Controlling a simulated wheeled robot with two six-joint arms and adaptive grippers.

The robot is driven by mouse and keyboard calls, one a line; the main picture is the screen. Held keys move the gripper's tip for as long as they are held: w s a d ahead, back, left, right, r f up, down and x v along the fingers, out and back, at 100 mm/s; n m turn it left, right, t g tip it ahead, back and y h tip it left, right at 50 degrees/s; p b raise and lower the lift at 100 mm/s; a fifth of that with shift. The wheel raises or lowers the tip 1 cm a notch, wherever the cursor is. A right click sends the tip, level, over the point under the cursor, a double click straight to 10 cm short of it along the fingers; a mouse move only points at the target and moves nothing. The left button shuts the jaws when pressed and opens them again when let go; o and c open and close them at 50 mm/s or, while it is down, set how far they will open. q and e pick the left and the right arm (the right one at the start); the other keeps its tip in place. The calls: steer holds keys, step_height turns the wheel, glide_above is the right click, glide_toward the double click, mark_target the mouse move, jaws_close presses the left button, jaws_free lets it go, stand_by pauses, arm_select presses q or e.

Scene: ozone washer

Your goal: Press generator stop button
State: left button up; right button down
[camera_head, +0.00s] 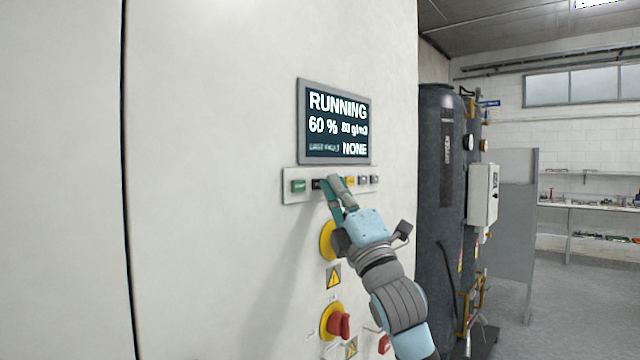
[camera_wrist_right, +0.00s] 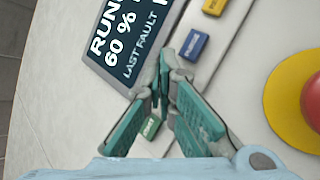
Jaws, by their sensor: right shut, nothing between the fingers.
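The control cabinet has a pale button strip (camera_head: 290,198) below a display (camera_head: 334,122) that reads RUNNING, 60 %, 80 g/m3 and NONE. On the strip are a green button (camera_head: 299,186), a dark button (camera_head: 317,184), a yellow button (camera_head: 350,181) and more to the right. I cannot read which is the stop button. My right gripper (camera_head: 332,181) is shut and empty, its fingertips at the strip beside the dark button. In the right wrist view the fingertips (camera_wrist_right: 160,88) lie between the green button (camera_wrist_right: 151,127) and a blue button (camera_wrist_right: 194,45), hiding what is there. Contact cannot be told.
A red emergency button on a yellow disc (camera_wrist_right: 285,110) sits below the strip, partly behind my right arm in the head view. A red rotary switch (camera_head: 339,325) is lower down. Dark tanks (camera_head: 440,190) stand right of the cabinet. Bare panel lies left of the strip.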

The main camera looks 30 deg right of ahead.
steer(key=shift+w, duration=0.15)
stand_by(0.6)
steer(key=shift+s+d, duration=0.2)
steer(key=shift+s, duration=0.55)
steer(key=shift+s, duration=0.1)
steer(key=shift+s+d+b, duration=0.2)
steer(key=shift+s+b, duration=0.25)
steer(key=shift+s, duration=0.3)
steer(key=shift+s+d+b, duration=0.25)
steer(key=shift+s+b, duration=0.25)
steer(key=shift+s, duration=0.3)
steer(key=shift+s+d+b, duration=0.2)
steer(key=shift+s+b, duration=0.25)
steer(key=shift+s, duration=0.3)
